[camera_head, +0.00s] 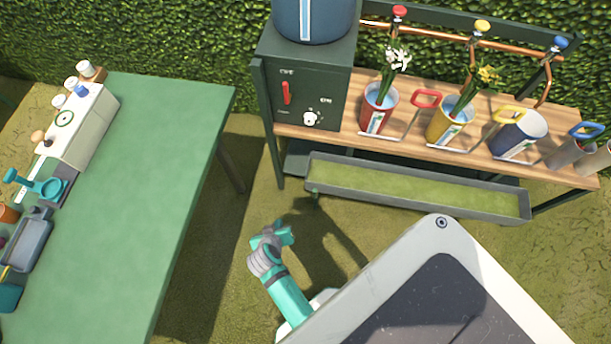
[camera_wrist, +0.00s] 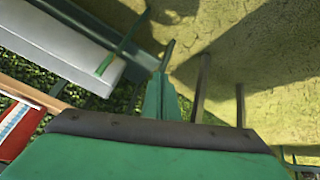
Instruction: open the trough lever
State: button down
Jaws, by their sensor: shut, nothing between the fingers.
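The trough (camera_head: 430,196) is a long grey tray with a green inside, set low at the front of the plant stand. A small green lever (camera_head: 315,194) is at its left end. In the head view my teal arm is in front of the trough's left end; the fingertips are hard to make out.
A green table (camera_head: 150,200) with tools stands at left. The stand's wooden shelf (camera_head: 350,140) holds a red pot (camera_head: 375,118), a yellow pot (camera_head: 445,130) and a blue pot (camera_head: 518,138). A dark green control box (camera_head: 305,95) is at its left. Grass between table and stand is open.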

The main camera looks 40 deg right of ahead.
aim_at(315, 191)
jog(key=w+d+r+m+g+h, duration=0.2)
jog(key=w+d+r+m+g, duration=0.1)
jog(key=w+d, duration=0.4)
jog(key=shift+r+m+g, duration=0.2)
jog(key=shift+m+g, duration=0.6)
jog(key=shift+g, duration=0.3)
jog(key=shift+f, duration=0.1)
jog(key=s+d+f, duration=0.2)
jog(key=d+f, duration=0.5)
jog(key=d, duration=0.2)
jog(key=shift+s+f, duration=0.25)
jog(key=shift+f, duration=0.15)
